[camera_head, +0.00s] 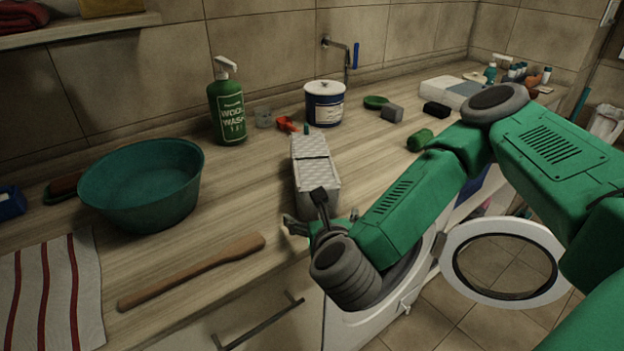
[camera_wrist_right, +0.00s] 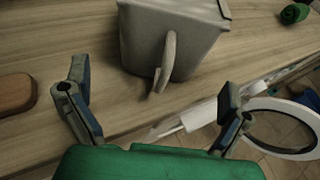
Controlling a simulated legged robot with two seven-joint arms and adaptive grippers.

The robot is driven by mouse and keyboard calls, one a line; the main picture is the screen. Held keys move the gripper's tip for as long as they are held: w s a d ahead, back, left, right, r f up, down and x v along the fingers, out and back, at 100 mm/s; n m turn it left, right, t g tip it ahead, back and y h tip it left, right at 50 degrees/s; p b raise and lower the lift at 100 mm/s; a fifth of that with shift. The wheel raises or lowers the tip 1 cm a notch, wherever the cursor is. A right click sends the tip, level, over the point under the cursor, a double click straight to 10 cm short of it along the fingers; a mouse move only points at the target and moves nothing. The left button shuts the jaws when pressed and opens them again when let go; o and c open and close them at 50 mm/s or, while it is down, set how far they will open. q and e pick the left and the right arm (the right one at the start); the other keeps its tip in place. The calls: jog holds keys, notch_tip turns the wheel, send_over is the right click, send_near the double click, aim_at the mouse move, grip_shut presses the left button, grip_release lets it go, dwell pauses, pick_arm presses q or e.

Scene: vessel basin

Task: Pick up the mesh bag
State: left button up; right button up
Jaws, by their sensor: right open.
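A pale grey, box-shaped thing with a woven pattern (camera_head: 314,172) stands on the wooden counter. It looks like the mesh bag, but I cannot tell for sure. In the right wrist view its grey body (camera_wrist_right: 165,32) is at the top, with a curved strap or handle (camera_wrist_right: 168,62) on its near side. My right gripper (camera_head: 320,212) is at its near end, by the counter's front edge. In the wrist view the gripper's two fingers (camera_wrist_right: 152,90) are wide apart and empty, with the handle between and beyond them. My left gripper is not in view.
A wooden paddle (camera_head: 195,272) lies left of the gripper, near a green basin (camera_head: 143,185). A green soap bottle (camera_head: 227,105), an orange item (camera_head: 287,124) and a white-blue tub (camera_head: 324,104) stand behind. A round washer door (camera_head: 505,262) hangs open below right.

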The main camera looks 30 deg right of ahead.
aim_at(308, 174)
jog(key=x, duration=0.5)
jog(key=shift+w+d+r+p, duration=0.15)
jog(key=shift+w+r+p, duration=0.05)
jog(key=shift+p, duration=0.1)
jog(key=shift+c, duration=0.5)
jog(key=c, duration=1.2)
